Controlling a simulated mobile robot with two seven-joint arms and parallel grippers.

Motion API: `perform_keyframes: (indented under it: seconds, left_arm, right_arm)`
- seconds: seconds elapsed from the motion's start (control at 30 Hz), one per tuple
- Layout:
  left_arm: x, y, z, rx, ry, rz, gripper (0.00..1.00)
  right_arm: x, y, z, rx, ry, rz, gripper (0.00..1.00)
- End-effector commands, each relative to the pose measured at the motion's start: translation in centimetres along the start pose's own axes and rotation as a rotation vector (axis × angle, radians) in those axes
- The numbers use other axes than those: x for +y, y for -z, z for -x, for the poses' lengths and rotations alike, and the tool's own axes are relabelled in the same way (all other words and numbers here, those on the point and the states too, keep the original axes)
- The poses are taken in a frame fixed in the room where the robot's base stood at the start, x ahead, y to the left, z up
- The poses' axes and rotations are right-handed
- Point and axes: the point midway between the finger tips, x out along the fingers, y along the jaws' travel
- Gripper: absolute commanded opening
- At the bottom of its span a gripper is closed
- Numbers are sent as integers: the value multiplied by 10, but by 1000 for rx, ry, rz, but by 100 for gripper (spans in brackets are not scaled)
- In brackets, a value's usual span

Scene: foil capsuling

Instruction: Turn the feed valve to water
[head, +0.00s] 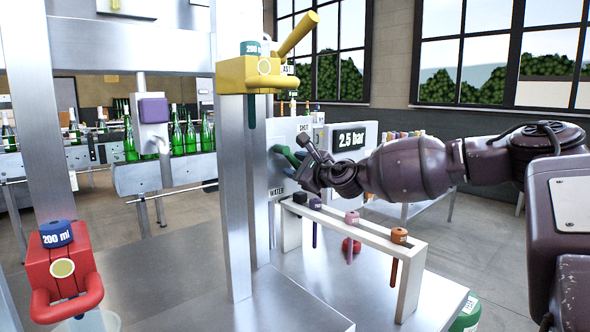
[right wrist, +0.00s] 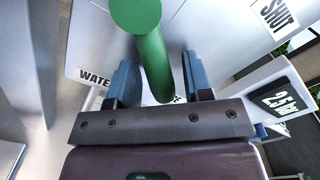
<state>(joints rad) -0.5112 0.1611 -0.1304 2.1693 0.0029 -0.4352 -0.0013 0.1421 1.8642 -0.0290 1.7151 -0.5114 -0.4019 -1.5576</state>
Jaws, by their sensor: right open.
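The feed valve has a green handle (head: 284,151) on a pale panel (head: 281,128) behind the yellow fixture. A SHUT label (head: 305,127) is at the panel's top and a WATER label (head: 277,191) at its lower left. My right gripper (head: 301,162) is at the handle, reaching in from the right. In the right wrist view the green handle (right wrist: 147,45) stands between the two blue fingers of my right gripper (right wrist: 161,85), with gaps on both sides. The gripper is open. A third label is mostly hidden behind the handle. My left gripper is not in view.
A 2.5 bar display (head: 351,139) stands right of the panel. Below is a white rack (head: 410,248) with several coloured-top tools. A yellow fixture (head: 245,75) on a metal post is left of the valve. A red fixture (head: 62,268) is at lower left.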

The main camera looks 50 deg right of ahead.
Motion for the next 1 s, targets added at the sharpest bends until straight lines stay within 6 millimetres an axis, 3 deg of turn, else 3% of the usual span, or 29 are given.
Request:
perform_keyframes:
  seconds: [0.17, 0.47, 1.0]
  left_arm:
    - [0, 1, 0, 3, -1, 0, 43]
    - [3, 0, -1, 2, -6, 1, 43]
    - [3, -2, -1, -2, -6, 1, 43]
  right_arm:
    - [-1, -1, 0, -1, 1, 0, 46]
    - [-1, 0, 0, -1, 1, 0, 0]
    - [6, 0, 0, 0, 1, -90, 0]
